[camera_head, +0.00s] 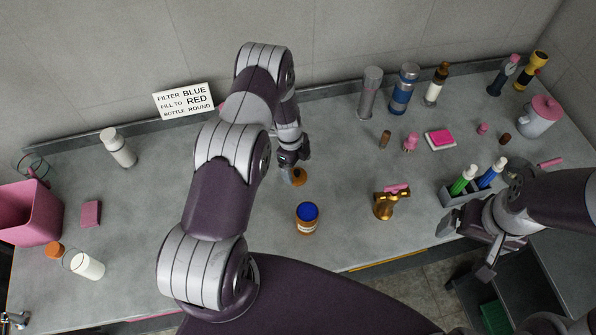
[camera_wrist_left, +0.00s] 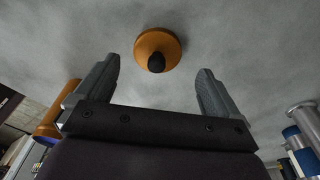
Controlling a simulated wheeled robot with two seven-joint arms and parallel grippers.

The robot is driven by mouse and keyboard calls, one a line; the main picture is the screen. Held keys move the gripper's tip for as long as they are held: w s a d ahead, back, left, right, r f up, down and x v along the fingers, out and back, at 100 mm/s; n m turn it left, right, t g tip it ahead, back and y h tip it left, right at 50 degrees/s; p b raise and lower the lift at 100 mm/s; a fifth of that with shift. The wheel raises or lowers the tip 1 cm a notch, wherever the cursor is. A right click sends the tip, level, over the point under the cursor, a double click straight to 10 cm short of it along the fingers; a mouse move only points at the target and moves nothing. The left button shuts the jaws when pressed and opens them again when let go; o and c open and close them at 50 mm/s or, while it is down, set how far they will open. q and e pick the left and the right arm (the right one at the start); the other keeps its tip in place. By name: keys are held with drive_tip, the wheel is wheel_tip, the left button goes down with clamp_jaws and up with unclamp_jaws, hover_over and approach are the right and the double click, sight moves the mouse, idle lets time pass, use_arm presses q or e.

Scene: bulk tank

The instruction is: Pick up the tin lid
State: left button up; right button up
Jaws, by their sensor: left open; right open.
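The tin lid, as I take it, is an orange-brown disc with a black knob (camera_wrist_left: 157,48), lying on the grey counter. In the head view the lid (camera_head: 300,178) is partly hidden behind my left gripper (camera_head: 289,168). In the left wrist view my left gripper (camera_wrist_left: 155,90) is open, its fingers apart on either side of empty space. The lid lies beyond the fingertips, roughly centred between them, not gripped. My right gripper (camera_head: 465,250) is open at the counter's front edge, near the grey pen holder.
The grey holder (camera_head: 462,193) has green and blue markers. Bottles line the back right.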

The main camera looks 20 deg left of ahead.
sight(297, 171)
use_arm(q)
drive_tip(key=shift+s+d+f+p, duration=0.1)
drive_tip(key=shift+s+f+p, duration=0.15)
drive_tip(key=shift+f, duration=0.3)
drive_tip(key=shift+s+f+p, duration=0.1)
drive_tip(key=shift+s+f, duration=0.1)
drive_tip(key=shift+f, duration=0.65)
drive_tip(key=shift+w+f, duration=0.15)
drive_tip(key=shift+w, duration=0.15)
drive_tip(key=shift+d, duration=0.1)
drive_tip(key=c, duration=0.4)
drive_tip(key=shift+s, duration=0.15)
drive_tip(key=c, duration=0.7)
use_arm(e)
drive_tip(key=shift+s+a+r, duration=0.1)
drive_tip(key=shift+s+r, duration=0.2)
drive_tip(key=shift+r, duration=0.55)
drive_tip(key=shift+w, duration=0.1)
